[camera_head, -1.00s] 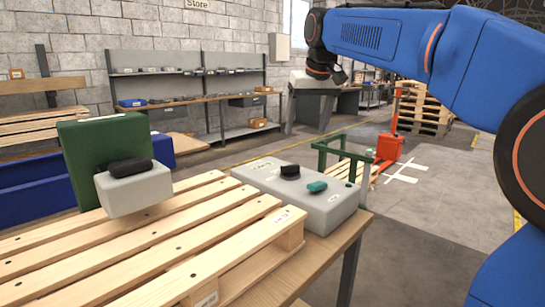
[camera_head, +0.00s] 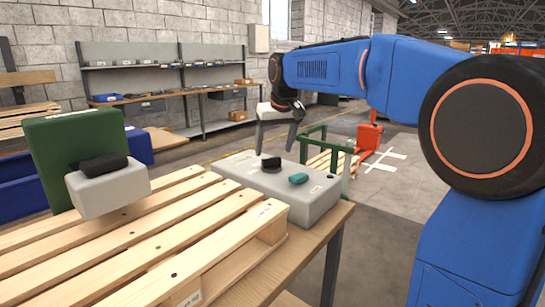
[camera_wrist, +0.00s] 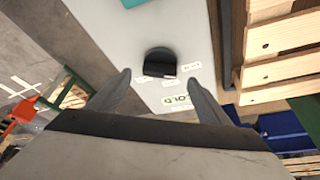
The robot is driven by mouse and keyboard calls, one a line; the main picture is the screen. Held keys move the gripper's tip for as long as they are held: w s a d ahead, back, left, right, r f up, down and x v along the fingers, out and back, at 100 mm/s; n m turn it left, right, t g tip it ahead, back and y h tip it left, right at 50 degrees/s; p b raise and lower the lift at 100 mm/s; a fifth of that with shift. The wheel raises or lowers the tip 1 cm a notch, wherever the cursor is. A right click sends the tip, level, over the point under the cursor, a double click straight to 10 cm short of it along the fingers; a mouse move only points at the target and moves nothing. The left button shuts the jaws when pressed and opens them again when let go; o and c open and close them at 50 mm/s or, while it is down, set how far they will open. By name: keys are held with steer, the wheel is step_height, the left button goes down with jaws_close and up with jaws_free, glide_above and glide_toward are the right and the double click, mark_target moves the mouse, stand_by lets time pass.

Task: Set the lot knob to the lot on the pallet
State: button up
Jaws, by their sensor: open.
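A black round knob (camera_head: 270,164) sits on top of a light grey control box (camera_head: 318,207). In the wrist view the same knob (camera_wrist: 160,62) shows a flat edge, with small white labels around it that I cannot read. My gripper (camera_head: 278,137) is open and empty, fingers pointing down above the knob, apart from it. In the wrist view its fingertips (camera_wrist: 155,75) lie either side of the knob. A wooden pallet (camera_head: 150,232) lies left of the box. A white label (camera_head: 263,211) on its end block is too small to read.
A grey block with a black top (camera_head: 108,188) and a green panel (camera_head: 70,150) stand at the pallet's far left. A green frame (camera_head: 318,140) stands behind the box.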

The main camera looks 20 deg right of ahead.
mark_target(272, 158)
steer(key=shift+x, duration=2.25)
steer(key=c, duration=1)
